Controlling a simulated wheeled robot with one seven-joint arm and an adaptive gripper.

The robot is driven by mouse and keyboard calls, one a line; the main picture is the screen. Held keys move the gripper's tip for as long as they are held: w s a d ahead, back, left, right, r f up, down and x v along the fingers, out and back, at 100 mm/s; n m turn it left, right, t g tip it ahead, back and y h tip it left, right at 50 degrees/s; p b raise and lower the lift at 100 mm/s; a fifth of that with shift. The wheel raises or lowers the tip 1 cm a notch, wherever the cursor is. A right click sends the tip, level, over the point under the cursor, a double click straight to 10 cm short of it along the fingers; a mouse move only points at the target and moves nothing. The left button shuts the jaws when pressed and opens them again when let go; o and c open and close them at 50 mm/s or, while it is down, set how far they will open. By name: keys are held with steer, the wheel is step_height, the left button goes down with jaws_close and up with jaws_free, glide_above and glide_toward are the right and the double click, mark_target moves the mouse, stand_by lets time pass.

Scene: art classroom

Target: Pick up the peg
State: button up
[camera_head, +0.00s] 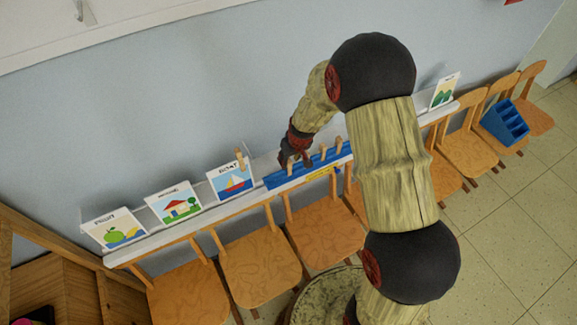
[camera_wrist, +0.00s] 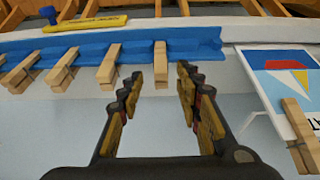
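Several wooden pegs stand in a row on a blue holder (camera_head: 277,181) on the wall ledge. In the wrist view, the end peg (camera_wrist: 160,62) is at the right of the row on the blue holder (camera_wrist: 205,45). My gripper (camera_wrist: 160,80) is open, with one finger on each side of the line to this peg; contact is not visible. Other pegs (camera_wrist: 109,66) stand to its left. In the head view, my gripper (camera_head: 297,158) is over the holder's left end, and my arm hides part of the holder. Another peg is clipped to the boat card (camera_head: 230,184).
Picture cards, including a house card (camera_head: 174,204) and a fruit card (camera_head: 114,229), lean along the ledge. A yellow item (camera_wrist: 85,24) lies beyond the holder. Wooden chairs (camera_head: 262,270) line the front. A blue bin (camera_head: 505,123) sits on a right-hand chair.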

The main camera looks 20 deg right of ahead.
mark_target(288, 167)
steer(key=shift+x, duration=1.5)
steer(key=shift+c, duration=1.3)
jaws_close()
